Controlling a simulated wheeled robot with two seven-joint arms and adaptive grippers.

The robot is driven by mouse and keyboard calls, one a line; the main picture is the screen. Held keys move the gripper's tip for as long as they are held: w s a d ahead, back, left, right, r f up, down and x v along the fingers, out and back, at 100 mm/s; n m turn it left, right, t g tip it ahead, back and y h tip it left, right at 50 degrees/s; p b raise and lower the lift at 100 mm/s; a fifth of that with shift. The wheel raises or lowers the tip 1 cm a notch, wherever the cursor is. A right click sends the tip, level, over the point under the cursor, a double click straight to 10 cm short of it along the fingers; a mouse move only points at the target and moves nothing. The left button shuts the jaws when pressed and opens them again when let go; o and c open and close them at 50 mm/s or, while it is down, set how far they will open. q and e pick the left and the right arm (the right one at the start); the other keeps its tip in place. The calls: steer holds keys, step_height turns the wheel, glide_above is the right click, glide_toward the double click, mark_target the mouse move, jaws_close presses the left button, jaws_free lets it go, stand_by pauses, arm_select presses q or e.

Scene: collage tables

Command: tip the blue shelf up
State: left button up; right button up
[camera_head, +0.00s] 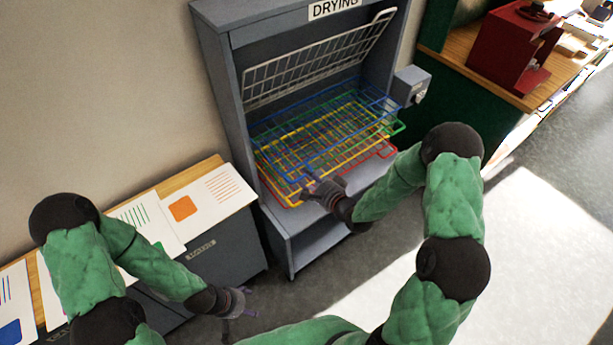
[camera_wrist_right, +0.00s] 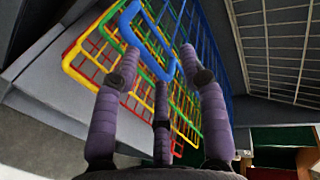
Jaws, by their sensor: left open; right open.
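The blue shelf (camera_head: 262,132) is a wire rack lying roughly level in the grey drying rack, above the green shelf (camera_head: 398,128), the yellow shelf (camera_head: 290,200) and the red shelf (camera_head: 388,152). A white wire shelf (camera_head: 318,62) stands tipped up behind them. My right gripper (camera_head: 318,182) is at the blue shelf's front handle. In the right wrist view its open fingers (camera_wrist_right: 160,60) are on either side of the blue handle loop (camera_wrist_right: 150,63); I cannot tell whether they touch it. My left gripper (camera_head: 240,300) is open and empty, low near the cabinet.
The grey rack frame (camera_head: 222,95) has side walls close around the shelves and a small grey box (camera_head: 412,84) on its right. A table with printed sheets (camera_head: 217,197) stands left. A red machine (camera_head: 512,50) sits on the right counter. Open floor (camera_head: 500,240) lies right.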

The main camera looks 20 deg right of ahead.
steer(key=p+v, duration=0.1)
steer(key=v, duration=0.7)
steer(key=shift+p, duration=0.35)
stand_by(0.4)
stand_by(0.6)
